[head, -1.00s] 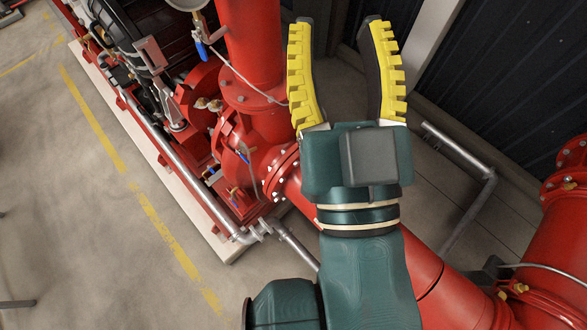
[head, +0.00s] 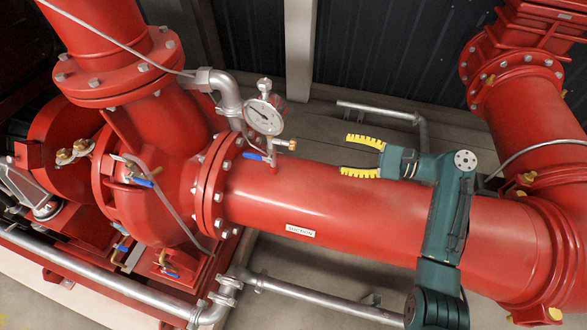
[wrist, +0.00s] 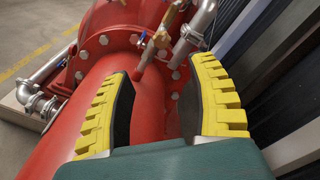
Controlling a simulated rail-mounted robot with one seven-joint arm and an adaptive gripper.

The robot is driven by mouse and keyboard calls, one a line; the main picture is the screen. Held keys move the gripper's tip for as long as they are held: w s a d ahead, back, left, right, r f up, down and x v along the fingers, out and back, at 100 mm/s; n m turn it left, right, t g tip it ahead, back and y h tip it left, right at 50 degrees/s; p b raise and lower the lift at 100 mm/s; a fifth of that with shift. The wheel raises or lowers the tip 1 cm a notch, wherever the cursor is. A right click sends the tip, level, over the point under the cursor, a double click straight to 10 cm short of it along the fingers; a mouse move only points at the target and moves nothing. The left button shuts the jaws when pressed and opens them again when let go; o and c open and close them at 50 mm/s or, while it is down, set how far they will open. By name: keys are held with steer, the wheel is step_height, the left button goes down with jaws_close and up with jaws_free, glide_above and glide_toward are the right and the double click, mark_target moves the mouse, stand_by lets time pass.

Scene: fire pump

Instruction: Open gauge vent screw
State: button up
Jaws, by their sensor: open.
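A round white-faced pressure gauge (head: 264,116) stands on a short stem above the red suction pipe (head: 330,215), beside the pump flange. A small brass fitting (head: 291,145) sticks out to the right below the gauge; it may be the vent screw, but I cannot tell. A blue-handled valve (head: 257,156) is on the stem. My gripper (head: 345,154) is open and empty, right of the gauge and apart from it, its yellow fingers pointing toward it. In the wrist view, my gripper (wrist: 160,68) has the stem and a brass part (wrist: 174,14) beyond its fingertips.
A bolted red flange (head: 212,185) lies left of the gauge, and a grey bent pipe (head: 228,95) rises behind it. A dark ribbed wall (head: 390,50) stands at the back. The space between gripper and gauge looks clear.

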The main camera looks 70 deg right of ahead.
mark_target(296, 145)
steer(key=shift+m+t, duration=0.4)
steer(key=shift+m, duration=0.2)
steer(key=w+b, duration=0.1)
steer(key=w, duration=0.3)
steer(key=w+a+b, duration=0.1)
steer(key=w, duration=0.4)
steer(key=w+f+b, duration=0.1)
steer(key=w, duration=0.3)
steer(key=shift+w+a, duration=0.25)
steer(key=shift+w, duration=0.1)
jaws_close()
